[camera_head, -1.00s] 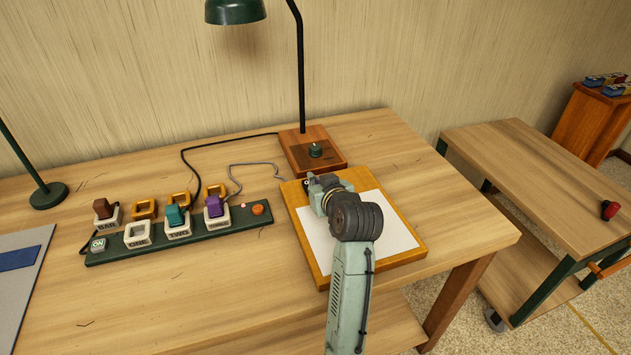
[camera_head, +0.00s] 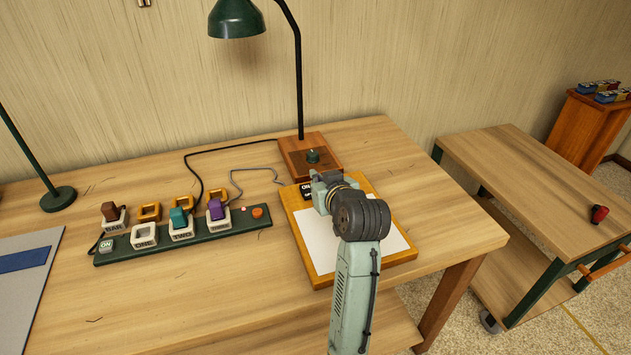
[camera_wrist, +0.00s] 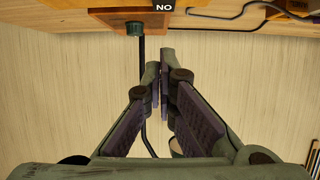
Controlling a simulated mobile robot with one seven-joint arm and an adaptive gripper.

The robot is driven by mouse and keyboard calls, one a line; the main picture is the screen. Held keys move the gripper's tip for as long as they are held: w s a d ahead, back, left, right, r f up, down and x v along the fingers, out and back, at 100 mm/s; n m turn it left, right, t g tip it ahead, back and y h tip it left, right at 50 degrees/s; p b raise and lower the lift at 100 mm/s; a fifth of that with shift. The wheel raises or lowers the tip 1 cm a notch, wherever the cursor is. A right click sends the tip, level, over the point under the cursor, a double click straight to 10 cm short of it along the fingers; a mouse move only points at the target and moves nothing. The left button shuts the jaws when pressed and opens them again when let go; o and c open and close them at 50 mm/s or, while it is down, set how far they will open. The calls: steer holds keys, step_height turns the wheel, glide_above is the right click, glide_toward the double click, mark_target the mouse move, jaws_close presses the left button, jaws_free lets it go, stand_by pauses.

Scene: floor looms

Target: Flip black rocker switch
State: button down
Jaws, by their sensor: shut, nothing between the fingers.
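The black rocker switch (camera_head: 306,189) with white "ON" lettering sits at the back left of a wooden-framed board with a white sheet (camera_head: 404,258). My arm and gripper partly cover its right side. My gripper (camera_head: 319,177) is over the back of the board, just right of the switch; I cannot tell whether it touches. In the wrist view the gripper (camera_wrist: 161,68) is shut and empty. There, the black face of the switch (camera_wrist: 164,6), its lettering upside down, shows at the top edge, mostly cut off, beyond the fingertips.
A lamp's wooden base (camera_head: 293,149) with a green knob (camera_head: 312,156) stands close behind the board. A green strip (camera_head: 205,240) with coloured plugs and sockets lies left, its grey cable running toward the board. A cart (camera_head: 530,160) stands right. The table's front middle is clear.

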steer(key=s+d+b, duration=0.1)
steer(key=s, duration=0.5)
steer(key=shift+d, duration=0.4)
